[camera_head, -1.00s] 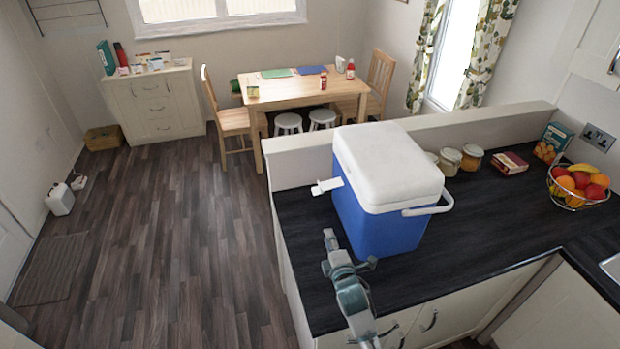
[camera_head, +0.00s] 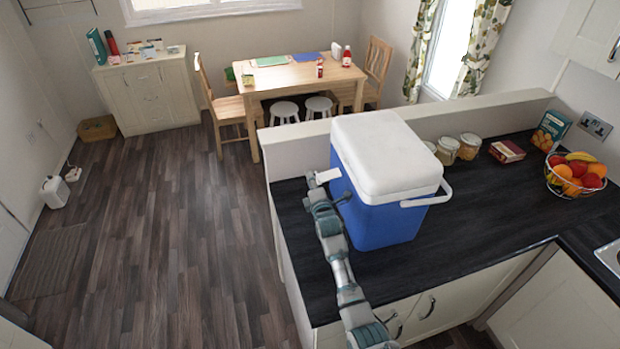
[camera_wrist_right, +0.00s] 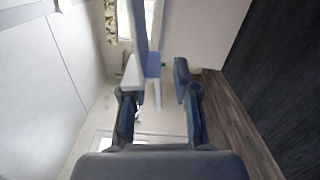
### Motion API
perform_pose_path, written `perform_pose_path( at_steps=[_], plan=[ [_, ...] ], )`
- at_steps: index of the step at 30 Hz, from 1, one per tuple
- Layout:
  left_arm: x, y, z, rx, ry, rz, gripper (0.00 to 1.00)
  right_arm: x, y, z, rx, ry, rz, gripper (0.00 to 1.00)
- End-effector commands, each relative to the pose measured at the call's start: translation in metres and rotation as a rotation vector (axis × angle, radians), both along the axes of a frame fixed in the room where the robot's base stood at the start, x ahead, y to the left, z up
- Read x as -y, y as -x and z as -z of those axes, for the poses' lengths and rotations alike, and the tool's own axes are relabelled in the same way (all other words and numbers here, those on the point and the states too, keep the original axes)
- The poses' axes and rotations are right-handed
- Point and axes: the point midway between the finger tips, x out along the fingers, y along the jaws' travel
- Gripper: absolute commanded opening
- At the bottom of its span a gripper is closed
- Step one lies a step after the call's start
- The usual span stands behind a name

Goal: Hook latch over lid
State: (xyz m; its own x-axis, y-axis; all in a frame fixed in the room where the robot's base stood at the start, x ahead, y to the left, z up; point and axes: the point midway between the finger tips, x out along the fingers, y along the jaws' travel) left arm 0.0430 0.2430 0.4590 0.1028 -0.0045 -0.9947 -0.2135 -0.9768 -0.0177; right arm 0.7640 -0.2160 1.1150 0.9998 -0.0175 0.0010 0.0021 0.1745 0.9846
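The cooler is a blue box (camera_head: 378,212) with a white lid (camera_head: 388,150), standing upright on the dark worktop. The lid sits closed on top. The white latch (camera_head: 327,175) sticks out sideways from the cooler's left side, below the lid's edge, and is not over the lid. My right gripper (camera_head: 328,193) is just below and in front of the latch, beside the box. In the wrist view its two fingers (camera_wrist_right: 157,92) are apart, with a pale piece near their tips; I cannot tell whether they touch it. My left gripper is not in view.
A white carry handle (camera_head: 428,198) juts from the cooler's right side. Jars (camera_head: 447,150), a small box (camera_head: 507,152) and a fruit bowl (camera_head: 575,177) stand farther right on the worktop (camera_head: 470,215). A low ledge (camera_head: 290,145) runs behind the cooler. Open floor lies to the left.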

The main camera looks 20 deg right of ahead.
Motion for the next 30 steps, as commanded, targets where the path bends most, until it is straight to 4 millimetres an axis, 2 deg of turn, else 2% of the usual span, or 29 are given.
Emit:
perform_pose_path(
  at_steps=[6, 15, 18, 19, 30],
  plan=[
    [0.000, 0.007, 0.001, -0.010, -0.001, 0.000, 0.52, 0.000, -0.015, 0.001, -0.001, -0.002, 0.000, 0.30],
    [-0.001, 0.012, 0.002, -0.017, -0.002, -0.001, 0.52, 0.000, -0.016, 0.001, -0.001, -0.001, 0.000, 0.30],
    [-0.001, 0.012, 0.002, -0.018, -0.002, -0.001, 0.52, 0.000, -0.016, 0.001, -0.002, -0.001, 0.000, 0.05],
    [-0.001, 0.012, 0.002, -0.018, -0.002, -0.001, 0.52, 0.000, -0.017, 0.001, -0.002, -0.001, 0.000, 0.00],
    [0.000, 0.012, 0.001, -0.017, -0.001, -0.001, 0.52, 0.001, -0.017, 0.001, -0.004, -0.005, 0.000, 0.00]
  ],
)
